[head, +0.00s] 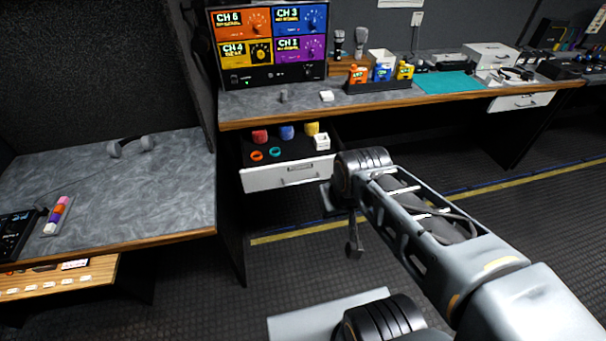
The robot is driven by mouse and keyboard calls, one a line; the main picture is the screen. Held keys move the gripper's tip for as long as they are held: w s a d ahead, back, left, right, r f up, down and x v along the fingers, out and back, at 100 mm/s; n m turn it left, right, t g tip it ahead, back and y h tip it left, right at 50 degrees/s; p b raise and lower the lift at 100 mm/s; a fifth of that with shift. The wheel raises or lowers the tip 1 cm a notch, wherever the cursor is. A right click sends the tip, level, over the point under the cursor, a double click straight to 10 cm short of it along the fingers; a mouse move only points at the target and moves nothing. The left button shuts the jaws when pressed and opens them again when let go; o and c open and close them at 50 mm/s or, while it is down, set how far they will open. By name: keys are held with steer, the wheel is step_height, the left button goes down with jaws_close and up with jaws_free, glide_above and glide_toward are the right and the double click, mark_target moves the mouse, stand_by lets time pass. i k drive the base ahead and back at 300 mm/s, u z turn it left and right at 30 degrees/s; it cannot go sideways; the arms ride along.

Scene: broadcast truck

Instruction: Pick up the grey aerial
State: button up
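A small grey upright piece (283,96) stands on the long desk (245,104) below the monitor panel. It may be the grey aerial, but it is too small to be sure. My gripper (354,248) hangs low over the floor, in front of the open drawer and well apart from the desk top. Its fingers are small and partly hidden by my arm, so I cannot see whether they are apart. I see nothing held in it.
An open drawer (290,178) holds coloured caps and rings. A black tray (378,88) holds orange, blue and yellow packs. A left table (110,200) bears a headset (131,147). Floor between is clear.

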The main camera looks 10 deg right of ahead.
mark_target(283, 92)
steer(key=u, duration=0.1)
steer(key=k, duration=0.85)
steer(key=z, duration=0.6)
steer(key=i, duration=1.3)
steer(key=u, duration=0.9)
steer(key=i, duration=0.8)
steer(key=u, duration=1.15)
steer(key=i, duration=0.25)
steer(key=u, duration=0.25)
